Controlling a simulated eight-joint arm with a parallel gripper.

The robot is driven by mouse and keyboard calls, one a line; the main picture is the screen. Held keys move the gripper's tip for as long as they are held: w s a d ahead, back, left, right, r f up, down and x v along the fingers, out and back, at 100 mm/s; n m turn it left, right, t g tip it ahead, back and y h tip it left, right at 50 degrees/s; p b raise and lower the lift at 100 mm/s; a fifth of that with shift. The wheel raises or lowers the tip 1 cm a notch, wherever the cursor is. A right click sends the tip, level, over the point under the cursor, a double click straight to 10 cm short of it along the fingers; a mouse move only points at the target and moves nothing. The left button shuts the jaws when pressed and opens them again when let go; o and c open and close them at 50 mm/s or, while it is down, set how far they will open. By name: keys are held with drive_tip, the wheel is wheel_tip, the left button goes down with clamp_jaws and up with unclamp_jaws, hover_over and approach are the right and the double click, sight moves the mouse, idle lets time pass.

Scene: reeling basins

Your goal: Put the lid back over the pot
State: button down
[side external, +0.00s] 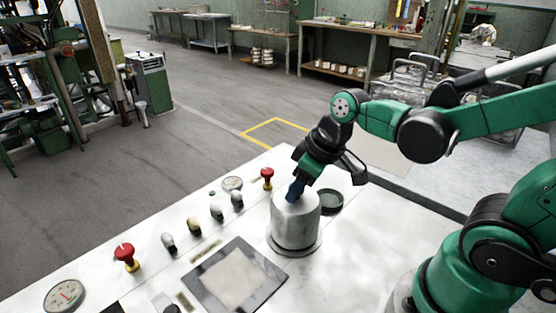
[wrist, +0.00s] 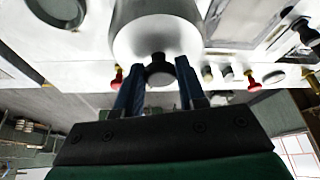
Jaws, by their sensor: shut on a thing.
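A tall pale metal cylinder (side external: 296,222) stands upright on the white top, and I take it for the lid. A wider grey rim shows around its foot; I cannot tell whether it is part of the cylinder. In the wrist view the cylinder (wrist: 158,32) has a black knob (wrist: 160,76) at its end. My gripper (side external: 295,188) is above it, with its blue fingers on either side of the knob and shut on it. Just right of the cylinder is a dark round opening with a rim (side external: 330,201), perhaps the pot; its near-left part is partly hidden.
The white top (side external: 370,262) is clear at the right. A red button (side external: 267,174), several pale knobs (side external: 217,213), another red button (side external: 126,256), a gauge (side external: 64,295) and a framed panel (side external: 236,278) lie to the left and front.

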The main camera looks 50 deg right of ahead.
drive_tip(key=shift+f, duration=0.15)
unclamp_jaws()
idle(0.5)
drive_tip(key=shift+r, duration=3.55)
drive_tip(key=shift+f, duration=0.1)
